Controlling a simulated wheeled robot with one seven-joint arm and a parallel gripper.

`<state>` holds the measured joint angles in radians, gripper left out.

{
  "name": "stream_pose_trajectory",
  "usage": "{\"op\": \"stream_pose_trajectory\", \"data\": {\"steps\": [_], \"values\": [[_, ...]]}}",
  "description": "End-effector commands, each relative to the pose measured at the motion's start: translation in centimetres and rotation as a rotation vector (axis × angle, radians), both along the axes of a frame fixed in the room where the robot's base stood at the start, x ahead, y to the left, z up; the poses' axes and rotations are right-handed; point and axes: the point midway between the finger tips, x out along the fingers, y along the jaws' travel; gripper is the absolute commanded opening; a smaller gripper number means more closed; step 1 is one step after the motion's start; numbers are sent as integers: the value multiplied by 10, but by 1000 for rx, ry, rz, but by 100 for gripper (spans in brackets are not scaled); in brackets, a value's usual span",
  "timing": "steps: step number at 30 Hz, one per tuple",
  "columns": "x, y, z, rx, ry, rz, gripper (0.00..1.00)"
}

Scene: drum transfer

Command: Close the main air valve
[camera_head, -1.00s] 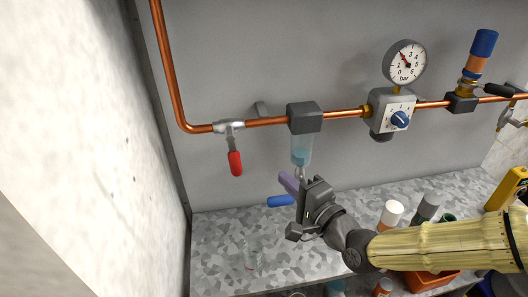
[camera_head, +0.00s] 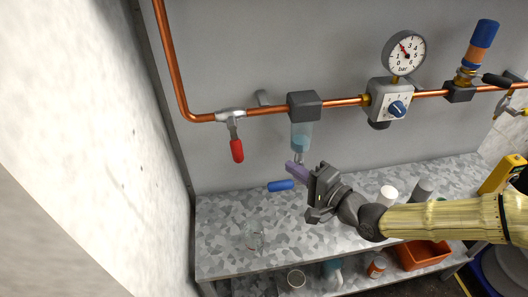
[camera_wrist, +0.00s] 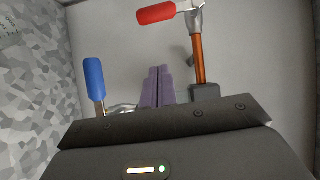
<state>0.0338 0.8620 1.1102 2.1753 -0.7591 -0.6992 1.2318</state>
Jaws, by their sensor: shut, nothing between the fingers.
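A valve (camera_head: 231,116) with a red lever (camera_head: 237,151) sits on the copper pipe at the left. Its lever hangs down, across the level pipe run. The red lever also shows at the top of the wrist view (camera_wrist: 156,14). A blue lever (camera_head: 280,185) lies roughly level below the filter bowl; it stands at the left in the wrist view (camera_wrist: 95,78). No label shows which valve is the main one. My gripper (camera_head: 297,172) has purple fingers, shut and empty, beside the blue lever and below and right of the red one. The fingers also show in the wrist view (camera_wrist: 157,87).
A white wall (camera_head: 80,150) bounds the left. Below is a speckled bench (camera_head: 220,235) with a glass and bottles.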

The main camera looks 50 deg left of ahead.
Motion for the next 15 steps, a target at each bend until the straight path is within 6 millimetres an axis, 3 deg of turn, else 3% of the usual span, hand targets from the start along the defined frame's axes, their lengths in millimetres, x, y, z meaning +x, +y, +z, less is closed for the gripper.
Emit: {"op": "stream_pose_trajectory", "data": {"steps": [15], "values": [[-2, 81, -1, 2, 0, 3, 0]]}}
